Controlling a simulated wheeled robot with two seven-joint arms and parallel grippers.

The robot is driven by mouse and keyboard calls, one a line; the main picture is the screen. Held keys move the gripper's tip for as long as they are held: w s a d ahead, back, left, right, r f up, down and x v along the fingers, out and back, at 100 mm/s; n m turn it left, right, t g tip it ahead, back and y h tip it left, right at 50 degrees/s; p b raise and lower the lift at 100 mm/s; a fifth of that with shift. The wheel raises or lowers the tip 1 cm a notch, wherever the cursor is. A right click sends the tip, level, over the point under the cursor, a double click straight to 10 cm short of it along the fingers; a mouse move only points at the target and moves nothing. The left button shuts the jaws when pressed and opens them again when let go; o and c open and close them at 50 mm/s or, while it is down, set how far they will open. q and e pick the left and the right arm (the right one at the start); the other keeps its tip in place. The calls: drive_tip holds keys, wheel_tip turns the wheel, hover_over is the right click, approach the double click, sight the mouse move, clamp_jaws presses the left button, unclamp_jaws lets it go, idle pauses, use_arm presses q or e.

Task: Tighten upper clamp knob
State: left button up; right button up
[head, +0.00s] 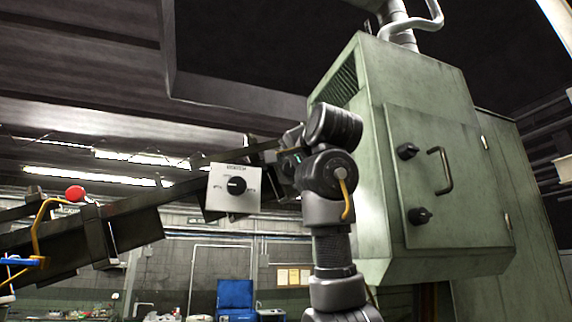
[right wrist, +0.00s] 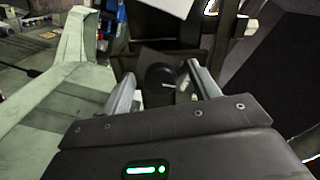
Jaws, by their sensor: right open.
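The green cabinet door (head: 450,190) carries an upper black knob (head: 407,151) and a lower black knob (head: 420,216). My right gripper (head: 284,166) is left of the cabinet, apart from both knobs, near a white switch plate (head: 220,190) with a black dial (head: 236,185). In the right wrist view, its two fingers are spread and empty. A dark round knob (right wrist: 160,75) shows between and beyond them; I cannot tell whether they touch it, or for certain which knob it is. My left gripper is not in view.
A dark sloping beam (head: 130,225) runs behind the switch plate. A red ball-shaped part (head: 75,193) and a yellow bent bar (head: 40,230) sit at the left. The cabinet's door handle (head: 442,170) sticks out.

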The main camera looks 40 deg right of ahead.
drive_tip(key=shift+s+r+m, duration=0.1)
drive_tip(key=shift+s+m, duration=0.1)
drive_tip(key=shift+m, duration=1)
drive_tip(key=shift+s+a+f+m, duration=0.15)
drive_tip(key=shift+s+f+m, duration=0.05)
drive_tip(key=shift+m, duration=0.5)
drive_tip(key=m+b, duration=0.1)
drive_tip(key=m, duration=0.1)
drive_tip(key=shift+w+m, duration=0.2)
drive_tip(key=shift+m, duration=0.2)
drive_tip(key=shift+r, duration=0.1)
drive_tip(key=shift+s, duration=0.15)
drive_tip(key=c, duration=0.8)
clamp_jaws()
drive_tip(key=shift+n+b, duration=0.45)
drive_tip(key=shift+n, duration=0.55)
drive_tip(key=n, duration=0.5)
drive_tip(key=shift+n+b, duration=0.3)
drive_tip(key=o, duration=0.8)
unclamp_jaws()
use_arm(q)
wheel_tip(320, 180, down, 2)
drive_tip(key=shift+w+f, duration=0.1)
